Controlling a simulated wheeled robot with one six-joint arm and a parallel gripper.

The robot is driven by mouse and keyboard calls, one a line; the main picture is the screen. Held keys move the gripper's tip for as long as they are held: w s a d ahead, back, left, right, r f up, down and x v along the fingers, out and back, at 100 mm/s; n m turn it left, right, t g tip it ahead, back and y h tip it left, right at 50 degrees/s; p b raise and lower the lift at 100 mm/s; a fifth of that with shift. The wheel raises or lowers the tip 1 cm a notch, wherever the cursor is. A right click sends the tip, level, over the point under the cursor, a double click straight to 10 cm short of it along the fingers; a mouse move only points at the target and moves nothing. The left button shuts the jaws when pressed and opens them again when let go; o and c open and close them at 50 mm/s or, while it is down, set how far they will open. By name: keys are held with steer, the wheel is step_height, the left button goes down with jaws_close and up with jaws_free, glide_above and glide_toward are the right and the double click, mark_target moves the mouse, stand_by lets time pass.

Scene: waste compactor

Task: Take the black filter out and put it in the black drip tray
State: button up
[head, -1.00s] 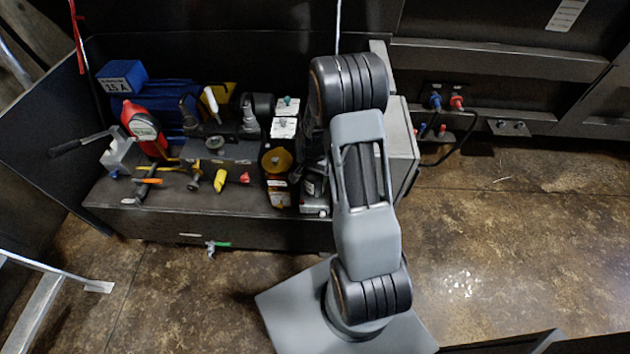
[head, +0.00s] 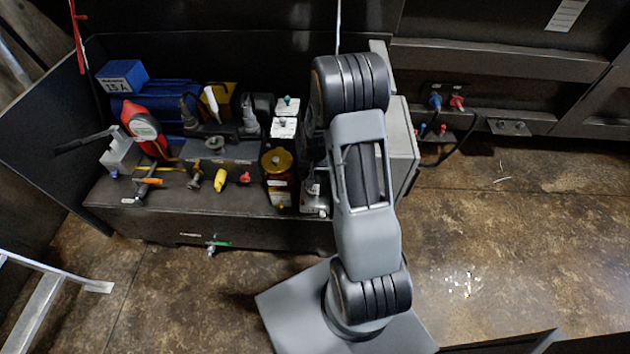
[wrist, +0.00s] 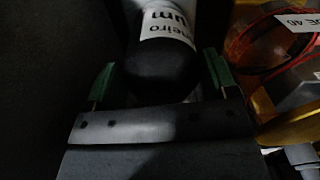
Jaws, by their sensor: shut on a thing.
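The black filter (wrist: 160,68) is a dark, rounded cylinder with a white lettered label, seen in the wrist view. My gripper (wrist: 161,78) has green-edged fingers, one on each side of the filter, and is shut on it. The near end of the filter lies between the fingers, and its far end runs out of the top of the picture. In the head view my arm hides the gripper, and the filter cannot be told apart there. I cannot make out the black drip tray for certain in either view.
A dark bench (head: 240,233) holds a blue motor (head: 163,112), a red meter (head: 146,128), valves and an amber-topped unit (head: 277,160), close left of my arm. A grey box (head: 403,145) stands right of the arm.

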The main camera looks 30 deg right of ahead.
stand_by(0.3)
steer(key=n, duration=0.5)
steer(key=shift+d, duration=0.2)
steer(key=n, duration=0.4)
steer(key=shift+n, duration=0.6)
steer(key=shift+c, duration=1)
steer(key=shift+s, duration=0.1)
steer(key=shift+c, duration=1.1)
